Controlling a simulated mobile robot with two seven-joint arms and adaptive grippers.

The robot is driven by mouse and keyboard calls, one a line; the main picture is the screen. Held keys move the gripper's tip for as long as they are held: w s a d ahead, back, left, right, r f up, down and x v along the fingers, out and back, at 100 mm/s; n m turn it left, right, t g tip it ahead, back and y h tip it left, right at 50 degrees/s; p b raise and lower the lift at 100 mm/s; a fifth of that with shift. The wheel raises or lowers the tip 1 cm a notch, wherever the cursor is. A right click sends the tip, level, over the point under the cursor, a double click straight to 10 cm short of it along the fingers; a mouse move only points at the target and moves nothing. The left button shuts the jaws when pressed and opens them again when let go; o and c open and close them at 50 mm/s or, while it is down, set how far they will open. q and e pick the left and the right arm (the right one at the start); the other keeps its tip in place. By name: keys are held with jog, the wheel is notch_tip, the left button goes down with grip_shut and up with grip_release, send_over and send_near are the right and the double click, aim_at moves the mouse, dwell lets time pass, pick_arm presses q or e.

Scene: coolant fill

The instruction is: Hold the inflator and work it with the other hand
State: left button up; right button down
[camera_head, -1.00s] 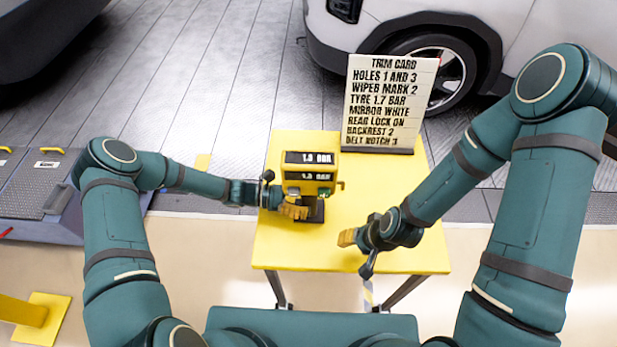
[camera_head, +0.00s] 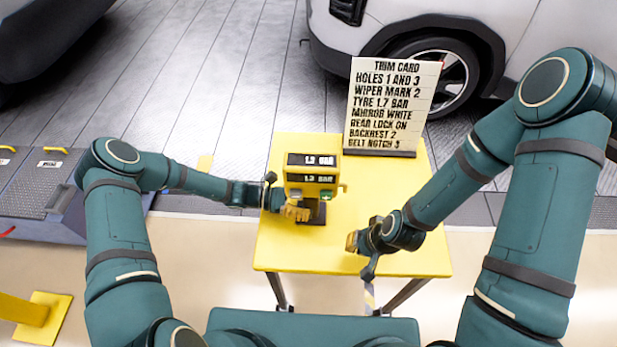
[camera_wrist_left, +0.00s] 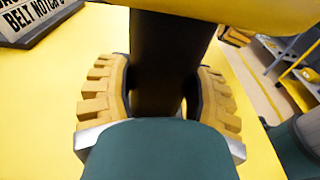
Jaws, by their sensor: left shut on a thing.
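The inflator (camera_head: 312,178) is a yellow box with two dark readouts on its front, held up on a dark post above a dark base on the yellow table. The readouts end in "BAR"; their small digits are hard to read. My left gripper (camera_head: 297,211) is shut on the post below the box. In the left wrist view the yellow ridged pads of my left gripper (camera_wrist_left: 157,95) lie on both sides of the dark post (camera_wrist_left: 160,60). My right gripper (camera_head: 352,241) is over the table's front right, apart from the inflator. Its opening cannot be made out.
The yellow table (camera_head: 400,255) has bare room to the right of the inflator. A trim card (camera_head: 393,105) stands upright at its back edge and reads "TYRE 1.7 BAR". A white car (camera_head: 540,40) is behind it. A dark ramp-like unit (camera_head: 45,185) is at the left.

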dwell(0.9)
